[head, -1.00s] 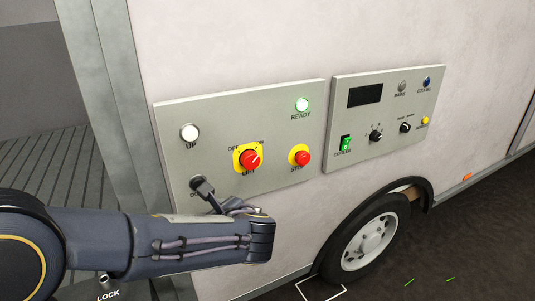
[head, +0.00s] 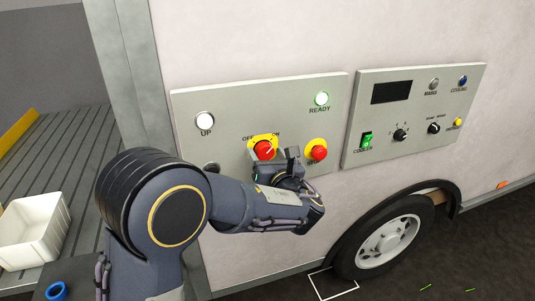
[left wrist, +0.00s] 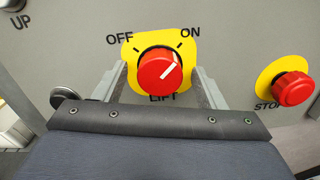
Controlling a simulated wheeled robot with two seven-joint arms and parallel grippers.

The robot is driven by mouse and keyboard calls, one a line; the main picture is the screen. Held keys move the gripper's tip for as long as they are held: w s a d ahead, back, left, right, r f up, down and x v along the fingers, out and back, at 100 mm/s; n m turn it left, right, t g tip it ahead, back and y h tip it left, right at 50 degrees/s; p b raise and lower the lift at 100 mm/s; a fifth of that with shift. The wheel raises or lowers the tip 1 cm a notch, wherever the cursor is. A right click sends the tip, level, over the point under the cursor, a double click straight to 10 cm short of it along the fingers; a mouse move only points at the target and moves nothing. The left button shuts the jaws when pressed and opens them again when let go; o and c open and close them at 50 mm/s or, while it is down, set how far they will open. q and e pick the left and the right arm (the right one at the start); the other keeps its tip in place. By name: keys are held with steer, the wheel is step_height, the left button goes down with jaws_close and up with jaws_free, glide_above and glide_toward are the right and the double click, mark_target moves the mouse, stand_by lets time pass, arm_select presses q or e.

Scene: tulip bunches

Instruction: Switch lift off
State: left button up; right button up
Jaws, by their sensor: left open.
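The red LIFT knob (head: 264,150) sits on a yellow plate on the left grey panel (head: 230,105). In the left wrist view the knob (left wrist: 160,70) has a white line pointing up and right, toward ON; OFF is at the upper left. My left gripper (left wrist: 160,82) is open, with one finger on each side of the knob's lower part. I cannot tell whether the fingers touch it. In the head view my left gripper (head: 282,158) covers the plate's lower part. My right gripper is not in view.
A red STOP button (head: 317,152) on yellow is close right of the knob. A white UP button (head: 205,120) and lit READY lamp (head: 321,99) are above. A second panel (head: 415,110) is to the right. A white crate (head: 35,230) stands at left.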

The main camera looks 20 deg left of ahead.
arm_select(q)
steer(key=shift+c, duration=0.3)
steer(key=c, duration=0.9)
steer(key=shift+f+n+b, duration=0.2)
steer(key=shift+n+b, duration=0.3)
steer(key=shift+b, duration=0.4)
steer(key=shift+c, duration=0.2)
steer(key=n+b, duration=1.3)
steer(key=b, duration=0.4)
steer(key=shift+f+n+b, duration=0.15)
steer(key=shift+n+b, duration=0.25)
steer(key=shift+r+n+b, duration=0.2)
steer(key=shift+n+b, duration=1.3)
steer(key=shift+n, duration=0.1)
steer(key=o, duration=1)
steer(key=shift+a+r, duration=0.1)
